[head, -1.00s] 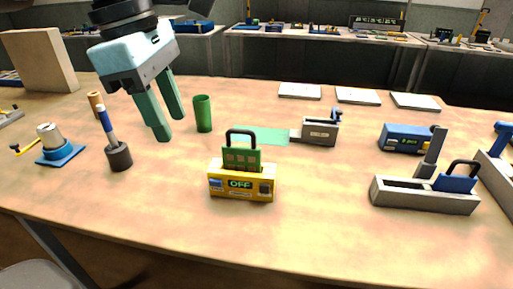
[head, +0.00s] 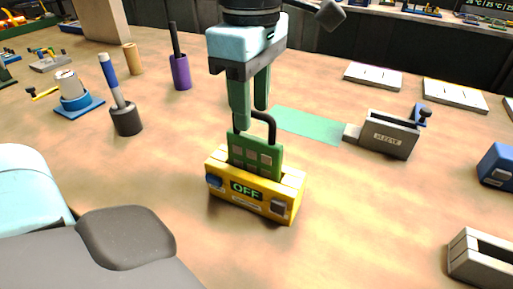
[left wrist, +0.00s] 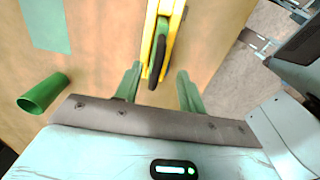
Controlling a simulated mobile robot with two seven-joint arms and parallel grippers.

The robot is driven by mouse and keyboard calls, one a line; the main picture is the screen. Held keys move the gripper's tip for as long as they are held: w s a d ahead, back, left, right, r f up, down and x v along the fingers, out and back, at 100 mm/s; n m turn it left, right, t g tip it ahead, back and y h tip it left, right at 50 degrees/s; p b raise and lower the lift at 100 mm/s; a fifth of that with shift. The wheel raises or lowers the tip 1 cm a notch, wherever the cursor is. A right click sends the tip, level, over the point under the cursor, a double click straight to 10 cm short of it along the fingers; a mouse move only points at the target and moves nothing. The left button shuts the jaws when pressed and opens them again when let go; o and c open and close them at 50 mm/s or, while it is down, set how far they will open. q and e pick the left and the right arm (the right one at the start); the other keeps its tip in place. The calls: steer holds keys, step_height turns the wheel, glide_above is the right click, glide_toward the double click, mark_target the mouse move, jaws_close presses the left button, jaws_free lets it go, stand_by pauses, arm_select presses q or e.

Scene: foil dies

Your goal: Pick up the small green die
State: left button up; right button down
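The small green die (head: 255,158) stands upright in a yellow holder (head: 268,203) that reads OFF, with a black loop handle on top. My left gripper (head: 251,118) points down just above it, its fingertips close to the handle. In the left wrist view the fingers (left wrist: 159,70) are open, with the black handle (left wrist: 158,55) between them in the picture and the yellow holder (left wrist: 174,30) beyond. I cannot tell whether a finger touches the handle. The far side of the die is hidden. My right gripper is not in view.
A grey holder (head: 388,136) and a flat green sheet (head: 305,124) lie behind to the right. A green cup (left wrist: 42,93) shows in the left wrist view. A grey pot (head: 126,119) with a blue-handled tool stands left. The table front right of the yellow holder is clear.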

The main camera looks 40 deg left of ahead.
mark_target(256, 138)
arm_select(q)
steer(key=shift+w+d+f, duration=0.1)
steer(key=shift+w+f, duration=0.05)
steer(key=shift+f, duration=1.6)
steer(key=shift+w+f, duration=0.1)
steer(key=shift+f, duration=1.6)
steer(key=shift+c, duration=0.3)
jaws_close()
